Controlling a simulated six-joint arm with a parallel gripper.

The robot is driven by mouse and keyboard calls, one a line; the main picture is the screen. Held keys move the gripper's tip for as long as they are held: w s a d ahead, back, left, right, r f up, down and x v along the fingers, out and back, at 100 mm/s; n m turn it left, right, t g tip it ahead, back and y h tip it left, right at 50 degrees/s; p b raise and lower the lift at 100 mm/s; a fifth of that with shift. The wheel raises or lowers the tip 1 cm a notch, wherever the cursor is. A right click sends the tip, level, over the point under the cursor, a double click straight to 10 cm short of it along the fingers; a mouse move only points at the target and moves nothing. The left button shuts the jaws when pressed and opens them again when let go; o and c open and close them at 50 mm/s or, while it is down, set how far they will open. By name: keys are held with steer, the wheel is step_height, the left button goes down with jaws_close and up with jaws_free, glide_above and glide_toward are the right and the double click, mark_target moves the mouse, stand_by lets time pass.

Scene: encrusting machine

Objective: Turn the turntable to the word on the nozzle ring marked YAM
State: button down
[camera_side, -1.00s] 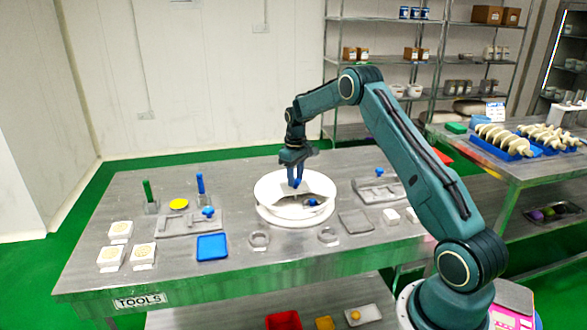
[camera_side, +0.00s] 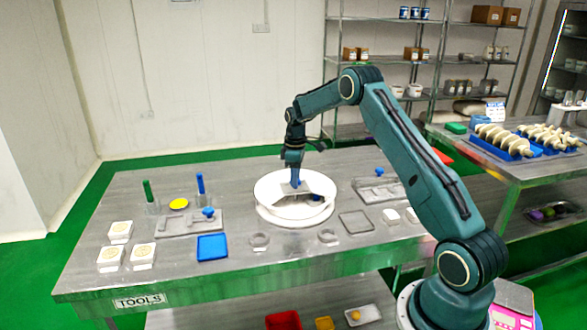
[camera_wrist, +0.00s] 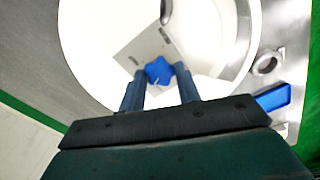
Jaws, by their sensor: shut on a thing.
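The turntable (camera_side: 268,208) is a white round dish in the middle of the steel table; its white rim also fills much of the wrist view (camera_wrist: 85,50). A grey plate (camera_side: 318,185) lies across it, and it shows in the wrist view (camera_wrist: 135,48) with a blue lobed knob (camera_wrist: 158,70). My gripper (camera_side: 295,184) points down over the turntable; in the wrist view its two blue fingers (camera_wrist: 160,84) are at the knob, shut on it. A blue bit (camera_side: 317,197) shows below the plate's edge. No word on a nozzle ring can be read.
A blue tray (camera_side: 212,247) and two small metal rings (camera_side: 259,241) (camera_side: 328,237) lie in front. Grey moulds flank the turntable, left (camera_side: 180,224) and right (camera_side: 372,190). Green (camera_side: 148,192) and blue (camera_side: 200,184) handled tools stand at the left.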

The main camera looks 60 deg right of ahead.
steer(key=shift+r+n, duration=0.1)
steer(key=shift+n, duration=11.2)
steer(key=c, duration=1)
jaws_free()
steer(key=shift+r, duration=0.1)
